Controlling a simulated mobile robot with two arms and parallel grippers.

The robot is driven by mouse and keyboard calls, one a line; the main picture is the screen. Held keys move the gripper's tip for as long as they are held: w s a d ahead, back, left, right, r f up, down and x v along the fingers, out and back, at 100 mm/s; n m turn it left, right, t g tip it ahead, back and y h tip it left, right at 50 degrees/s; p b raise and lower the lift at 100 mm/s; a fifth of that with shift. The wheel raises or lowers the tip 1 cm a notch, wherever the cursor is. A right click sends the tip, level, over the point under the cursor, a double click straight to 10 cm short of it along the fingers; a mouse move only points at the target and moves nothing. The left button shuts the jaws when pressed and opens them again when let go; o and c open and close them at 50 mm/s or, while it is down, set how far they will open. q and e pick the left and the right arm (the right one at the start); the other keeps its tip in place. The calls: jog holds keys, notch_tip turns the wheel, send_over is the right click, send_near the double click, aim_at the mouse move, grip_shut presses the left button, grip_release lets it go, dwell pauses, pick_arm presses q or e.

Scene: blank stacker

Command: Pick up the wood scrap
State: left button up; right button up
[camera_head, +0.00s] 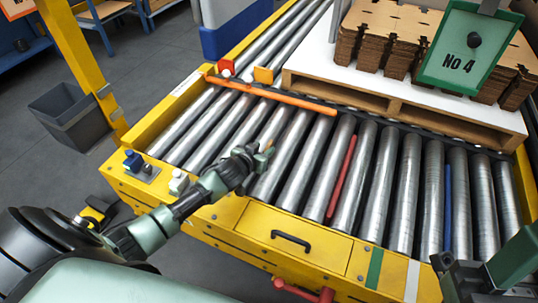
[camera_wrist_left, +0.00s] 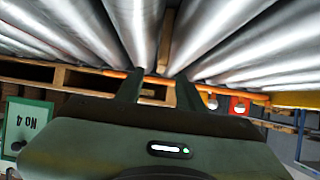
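The wood scrap (camera_wrist_left: 166,42) is a thin brown strip in the gap between two steel rollers in the left wrist view. In the head view only a small tan bit (camera_head: 269,147) shows by the fingertips, and I cannot tell if it is the scrap. My left gripper (camera_head: 257,154) reaches over the rollers from the left. Its two dark fingers (camera_wrist_left: 158,90) stand apart in the left wrist view, with the scrap ahead between them and nothing visibly held. Part of my right arm shows at the head view's lower right; its fingers cannot be made out.
An orange bar (camera_head: 270,94) lies across the rollers. A red strip (camera_head: 342,177) and a blue strip (camera_head: 447,207) lie between rollers. A wooden pallet (camera_head: 405,108) with stacked brown blanks and a green "No 4" sign (camera_head: 468,48) stands behind. A yellow frame (camera_head: 235,225) edges the conveyor.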

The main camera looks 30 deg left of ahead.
aim_at(268, 146)
pick_arm(q)
jog(key=b+x, duration=0.2)
jog(key=x, duration=0.2)
jog(key=shift+f, duration=0.25)
jog(key=shift+r, duration=0.1)
grip_shut()
jog(key=shift+r, duration=0.1)
